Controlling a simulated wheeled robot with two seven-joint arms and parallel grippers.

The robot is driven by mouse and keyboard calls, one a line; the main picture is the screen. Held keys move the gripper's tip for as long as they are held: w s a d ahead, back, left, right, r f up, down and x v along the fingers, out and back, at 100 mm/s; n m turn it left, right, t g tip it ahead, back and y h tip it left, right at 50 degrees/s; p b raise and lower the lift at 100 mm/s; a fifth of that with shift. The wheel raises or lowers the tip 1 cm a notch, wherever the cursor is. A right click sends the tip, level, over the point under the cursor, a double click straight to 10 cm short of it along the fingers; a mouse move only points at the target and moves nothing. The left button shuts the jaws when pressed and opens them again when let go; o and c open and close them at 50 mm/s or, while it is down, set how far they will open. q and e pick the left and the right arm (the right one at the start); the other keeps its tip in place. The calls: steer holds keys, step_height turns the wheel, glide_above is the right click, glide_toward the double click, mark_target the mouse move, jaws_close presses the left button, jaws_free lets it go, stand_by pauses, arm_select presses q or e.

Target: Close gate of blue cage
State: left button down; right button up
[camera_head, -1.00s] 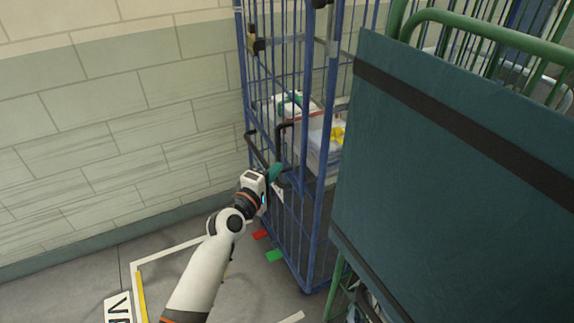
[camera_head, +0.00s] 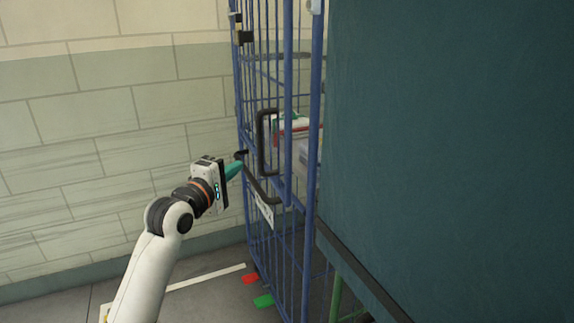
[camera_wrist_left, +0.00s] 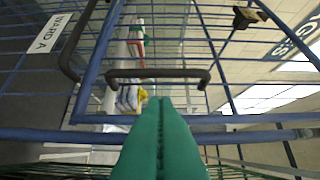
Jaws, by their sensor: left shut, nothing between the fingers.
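The blue cage (camera_head: 322,70) stands in the middle of the head view, with barred gate panels on the side facing my left arm. A black upright handle (camera_head: 261,140) and a lower slanted black handle (camera_head: 264,188) show on it. My left gripper (camera_head: 240,165) has teal fingers, shut and empty, at the cage's left edge beside a small black catch. In the left wrist view, the shut fingers (camera_wrist_left: 160,102) point at the blue bars, just below a black handle (camera_wrist_left: 158,74) in the picture. Contact cannot be told. My right gripper is out of view.
A large dark teal panel (camera_head: 450,150) fills the right side, close to the cage. A tiled wall (camera_head: 110,130) is at the left. Boxes (camera_head: 292,125) sit inside the cage. Red and green tabs (camera_head: 264,300) are near the floor. Floor shows free at lower left.

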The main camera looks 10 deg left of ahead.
arm_select(q)
steer(key=x, duration=0.4)
steer(key=d+p+x, duration=0.1)
steer(key=x, duration=0.7)
steer(key=shift+s+d+p, duration=0.3)
steer(key=shift+d+p, duration=0.05)
steer(key=shift+d, duration=0.05)
steer(key=shift+w+d, duration=0.25)
steer(key=shift+d, duration=0.2)
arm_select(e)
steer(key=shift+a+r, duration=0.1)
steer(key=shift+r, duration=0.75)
